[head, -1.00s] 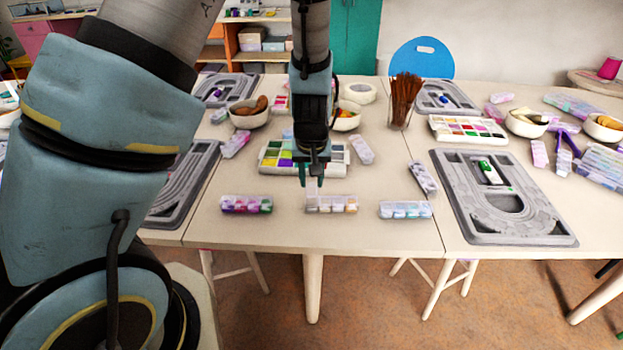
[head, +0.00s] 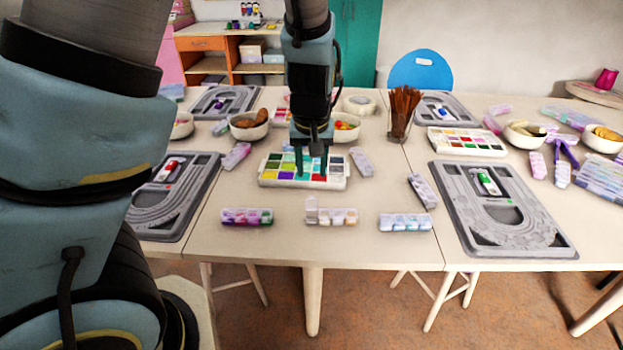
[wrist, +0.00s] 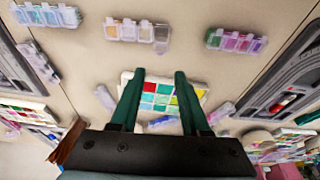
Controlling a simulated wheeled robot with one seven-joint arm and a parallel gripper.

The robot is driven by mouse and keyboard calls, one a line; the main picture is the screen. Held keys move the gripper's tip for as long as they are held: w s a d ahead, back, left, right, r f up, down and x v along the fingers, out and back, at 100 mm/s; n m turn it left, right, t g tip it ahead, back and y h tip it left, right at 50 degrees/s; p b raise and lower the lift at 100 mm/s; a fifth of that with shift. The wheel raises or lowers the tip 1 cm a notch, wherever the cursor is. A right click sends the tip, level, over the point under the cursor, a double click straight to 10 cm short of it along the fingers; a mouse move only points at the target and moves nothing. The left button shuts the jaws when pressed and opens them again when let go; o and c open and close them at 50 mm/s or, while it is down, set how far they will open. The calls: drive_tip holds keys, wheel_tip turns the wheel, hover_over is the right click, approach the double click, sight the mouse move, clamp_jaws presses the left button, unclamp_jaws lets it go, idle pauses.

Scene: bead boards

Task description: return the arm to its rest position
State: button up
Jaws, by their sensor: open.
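My gripper (head: 311,172) is open, with its two teal fingers apart and nothing between them. It hangs in front of the bead tray (head: 336,183) with many coloured cells in the head view. In the wrist view the fingers (wrist: 158,76) frame part of that same tray (wrist: 161,88), and the gap between them is empty. I cannot tell the exact height above the tray. My arm comes down from the top of the head view.
Three small bead boxes, left (head: 247,217), middle (head: 337,217) and right (head: 405,223), lie along the front edge; the middle one has a lid standing up. Grey bead boards flank them at left (head: 141,226) and right (head: 548,239). A cup of brown sticks (head: 399,124) stands behind.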

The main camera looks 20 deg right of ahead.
drive_tip(key=shift+v, duration=0.9)
drive_tip(key=a+r+n, duration=0.1)
drive_tip(key=a+r, duration=0.1)
drive_tip(key=a, duration=1.2)
drive_tip(key=a+r+n+g, duration=0.1)
drive_tip(key=a+r+n, duration=0.1)
drive_tip(key=a, duration=1.2)
drive_tip(key=shift+a+y, duration=0.25)
drive_tip(key=shift+y, duration=0.15)
